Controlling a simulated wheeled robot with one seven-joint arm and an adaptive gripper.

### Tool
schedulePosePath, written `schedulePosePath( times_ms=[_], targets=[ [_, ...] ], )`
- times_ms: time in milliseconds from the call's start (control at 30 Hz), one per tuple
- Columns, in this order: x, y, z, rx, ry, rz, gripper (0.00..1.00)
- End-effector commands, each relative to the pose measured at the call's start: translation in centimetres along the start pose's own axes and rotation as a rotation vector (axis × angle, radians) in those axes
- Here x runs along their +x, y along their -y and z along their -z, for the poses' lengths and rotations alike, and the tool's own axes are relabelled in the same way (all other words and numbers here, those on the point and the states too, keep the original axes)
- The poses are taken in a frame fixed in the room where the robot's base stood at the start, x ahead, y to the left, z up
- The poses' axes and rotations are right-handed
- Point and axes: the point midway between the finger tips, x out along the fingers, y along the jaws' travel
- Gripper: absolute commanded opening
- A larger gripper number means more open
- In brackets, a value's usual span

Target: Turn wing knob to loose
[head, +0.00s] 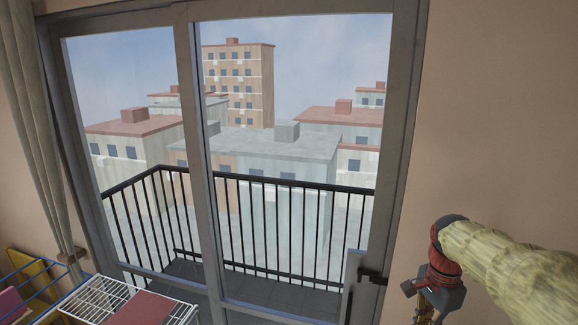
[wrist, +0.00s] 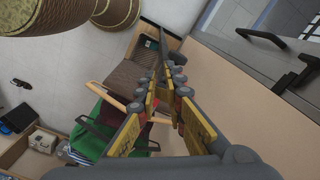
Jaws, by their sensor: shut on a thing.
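My gripper (head: 425,306) is at the lower right of the head view, in front of the bare wall and right of the door frame; it points down. In the wrist view the two yellow-padded fingers of my gripper (wrist: 163,74) come close together at their tips. A narrow dark grey piece (wrist: 163,45) shows at and beyond the tips; it looks like the wing knob, and my gripper is shut on it. The fingers hide most of it, so its turn angle cannot be told. The head view does not show it clearly.
The glass balcony door (head: 400,150) has a black handle (head: 372,276) just left of my gripper. A white drying rack (head: 92,296) stands at lower left. In the wrist view, a chair with green cloth (wrist: 90,138) lies beyond the fingers. The wall beside my gripper is bare.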

Motion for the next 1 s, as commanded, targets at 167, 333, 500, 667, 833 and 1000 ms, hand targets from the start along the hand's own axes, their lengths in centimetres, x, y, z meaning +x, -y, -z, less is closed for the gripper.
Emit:
schedulePosePath(
  times_ms=[167, 333, 500, 667, 833, 1000],
  targets=[
    [-0.02, 0.08, 0.19, 0.000, 0.000, 0.000, 0.00],
    [-0.02, 0.15, 0.36, 0.000, 0.000, 0.000, 0.00],
    [-0.02, 0.22, 0.53, 0.001, 0.000, 0.000, 0.00],
    [-0.01, 0.26, 0.61, 0.001, 0.000, 0.000, 0.00],
    [-0.01, 0.27, 0.62, 0.001, 0.000, 0.000, 0.00],
    [-0.02, 0.29, 0.61, 0.000, 0.000, 0.000, 0.00]
  ],
)
